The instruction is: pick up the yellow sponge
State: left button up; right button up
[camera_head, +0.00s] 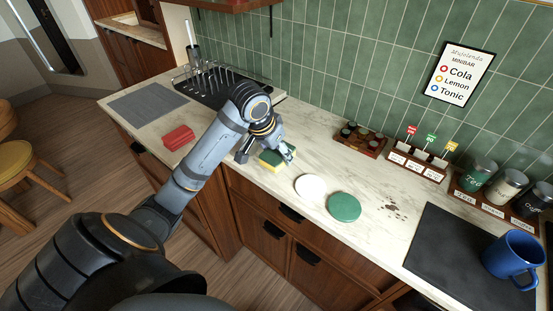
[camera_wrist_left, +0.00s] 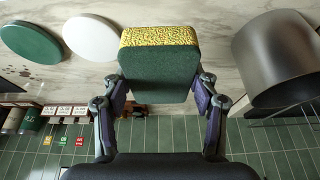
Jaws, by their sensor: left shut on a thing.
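The yellow sponge (camera_head: 271,158) has a yellow layer and a dark green layer. In the head view it is at the front part of the marble counter, partly hidden by my left gripper (camera_head: 265,150). In the left wrist view the sponge (camera_wrist_left: 158,62) sits between the two fingers of my left gripper (camera_wrist_left: 160,95), which is shut on it. Its green face is toward the wrist camera and its yellow layer is along the top. I cannot tell whether it still touches the counter. My right gripper is not in view.
A white disc (camera_head: 310,187) and a green disc (camera_head: 344,206) lie right of the sponge. A red item (camera_head: 178,137) lies left, near a grey mat (camera_head: 148,102) and a dish rack (camera_head: 222,88). A blue mug (camera_head: 512,256) stands on a dark mat (camera_head: 455,262) at right.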

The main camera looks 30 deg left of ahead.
aim_at(280, 156)
pick_arm(q)
jog(key=s+r, duration=0.1)
jog(key=s+d+r, duration=0.1)
jog(key=r, duration=0.1)
jog(key=shift+d, duration=0.2)
jog(key=s+d+r+p, duration=0.3)
jog(key=s+d+p, duration=0.2)
jog(key=s+p, duration=0.2)
jog(key=shift+p, duration=1.05)
jog(key=shift+o, duration=0.2)
jog(key=shift+a, duration=0.1)
jog(key=c, duration=0.3)
